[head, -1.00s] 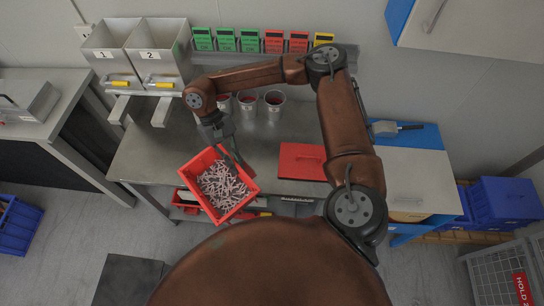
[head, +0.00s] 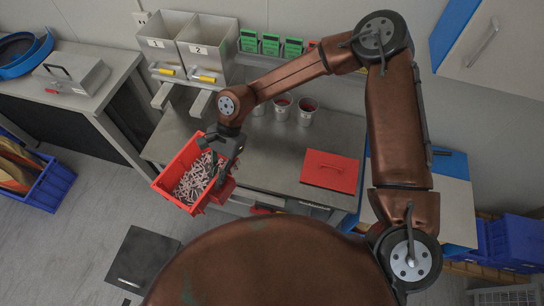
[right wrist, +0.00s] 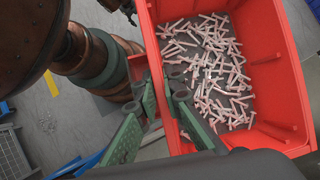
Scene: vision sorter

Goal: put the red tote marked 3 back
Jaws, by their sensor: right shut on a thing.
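The red tote (head: 170,177) is held in the air in front of the steel bench's left front part, tilted in the head view. My right gripper (head: 217,160) is shut on the tote's near-bench side wall. In the right wrist view the green fingers (right wrist: 163,88) clasp the rim of the tote (right wrist: 281,70), with the pieces still inside. No number can be read on the tote. My left gripper is not in view.
Two grey bins marked 1 and 2 (head: 205,62) stand at the bench's back left. Several cups (head: 282,106) and a flat red lid-like piece (head: 330,171) are on the steel bench (head: 262,165). A blue crate (head: 52,187) and dark floor plate (head: 143,258) are at left.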

